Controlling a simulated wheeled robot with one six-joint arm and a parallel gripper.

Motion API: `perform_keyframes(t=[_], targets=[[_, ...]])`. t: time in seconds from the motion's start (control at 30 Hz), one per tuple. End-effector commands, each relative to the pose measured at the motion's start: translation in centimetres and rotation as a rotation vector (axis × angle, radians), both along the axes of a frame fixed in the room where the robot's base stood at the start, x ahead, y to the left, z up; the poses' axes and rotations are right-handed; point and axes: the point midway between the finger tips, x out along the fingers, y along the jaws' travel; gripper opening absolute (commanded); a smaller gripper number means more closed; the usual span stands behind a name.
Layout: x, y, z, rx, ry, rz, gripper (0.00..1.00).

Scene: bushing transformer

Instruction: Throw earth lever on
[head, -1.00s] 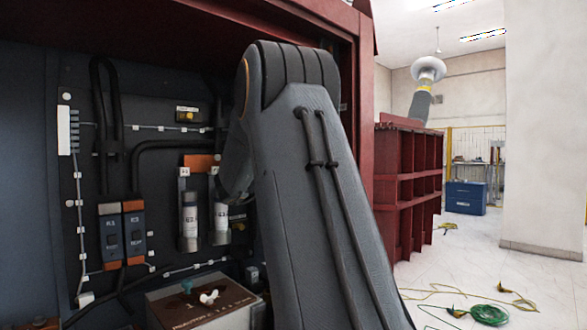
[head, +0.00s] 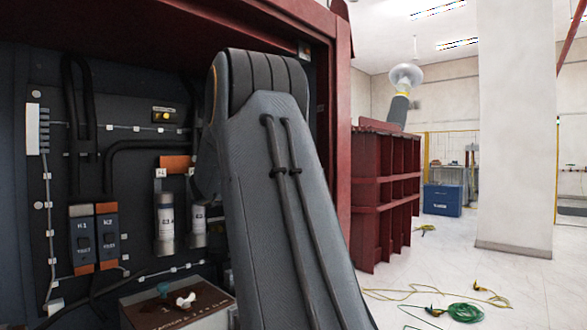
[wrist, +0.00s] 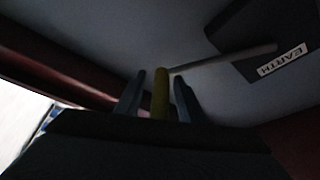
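The earth lever shows in the wrist view as a pale rod with a yellow handle (wrist: 160,92). The rod runs right to a dark plate with a white label (wrist: 282,59) reading EARTH. My gripper (wrist: 159,88) has one finger on each side of the yellow handle, with narrow gaps between handle and fingers. It looks open around the handle; contact cannot be made out in the dark picture. In the head view my gripper and the lever are hidden behind my arm and the cabinet wall.
The red cabinet frame (head: 337,150) stands close to my arm. Inside are K1 and K2 switches (head: 95,238), grey cylinders (head: 166,222) and a brown-topped box (head: 175,303). Right of it are a red ribbed tank (head: 388,190), a green cable (head: 466,312) and open white floor.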

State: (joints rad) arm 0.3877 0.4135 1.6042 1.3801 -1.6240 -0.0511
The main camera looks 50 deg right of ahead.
Motion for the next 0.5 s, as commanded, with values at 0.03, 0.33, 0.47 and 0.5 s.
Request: perform_keyframes(t=[0.03, 0.33, 0.47, 0.5], targets=[[0.0, 0.0, 0.0, 0.0, 0.0, 0.0, 0.36], [1.0, 2.6, -0.6, 0.001, 0.0, 0.002, 0.36], [1.8, 4.6, -1.0, 0.0, 0.0, 0.002, 0.36], [2.0, 5.2, -1.1, -0.001, 0.001, 0.003, 0.36]])
